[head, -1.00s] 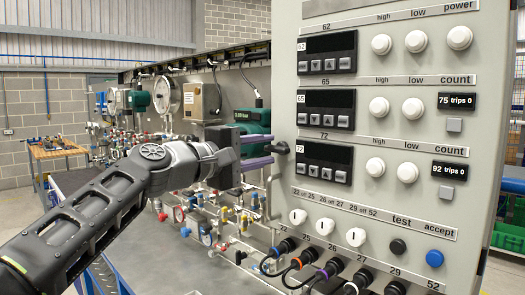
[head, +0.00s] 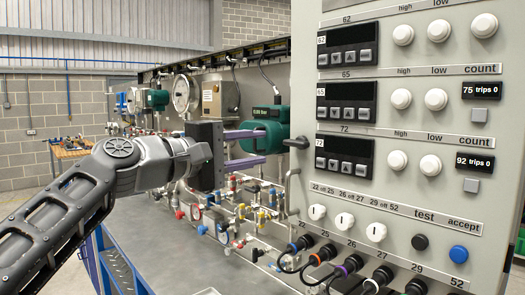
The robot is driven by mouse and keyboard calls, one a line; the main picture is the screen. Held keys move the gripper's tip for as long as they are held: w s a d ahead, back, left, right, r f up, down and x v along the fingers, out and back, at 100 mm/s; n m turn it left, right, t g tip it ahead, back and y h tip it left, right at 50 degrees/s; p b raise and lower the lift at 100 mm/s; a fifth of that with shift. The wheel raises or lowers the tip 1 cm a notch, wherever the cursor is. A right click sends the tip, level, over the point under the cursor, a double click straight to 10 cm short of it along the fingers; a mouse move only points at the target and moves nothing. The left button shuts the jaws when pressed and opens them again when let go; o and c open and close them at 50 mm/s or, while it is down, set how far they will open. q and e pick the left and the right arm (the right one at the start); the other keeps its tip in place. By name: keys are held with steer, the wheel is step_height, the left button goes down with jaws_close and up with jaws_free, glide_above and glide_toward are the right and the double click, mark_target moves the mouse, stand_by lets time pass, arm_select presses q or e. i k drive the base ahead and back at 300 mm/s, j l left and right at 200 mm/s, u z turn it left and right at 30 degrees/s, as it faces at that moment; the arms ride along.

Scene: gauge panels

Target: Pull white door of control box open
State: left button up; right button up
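The control box (head: 400,190) fills the right of the head view, its pale grey-white front carrying displays, knobs and buttons. A black handle (head: 296,143) sticks out at its left edge. A bent metal bar (head: 291,190) shows below it. My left gripper (head: 264,148) is to the left of the black handle. Its two purple fingers are spread one above the other, with nothing seen between them, and their tips look apart from the handle. I see no open gap at the front's edge. My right gripper is not in view.
A bench with pipes, valves and gauges (head: 186,93) runs behind and below my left gripper. A green device (head: 265,130) sits just behind the fingers. Cables (head: 318,275) hang from sockets low on the box. A wooden table (head: 70,150) stands far left.

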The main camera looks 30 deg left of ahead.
mark_target(409, 202)
steer(key=k+j, duration=0.25)
steer(key=k, duration=0.2)
steer(key=k+j, duration=0.25)
steer(key=k, duration=0.25)
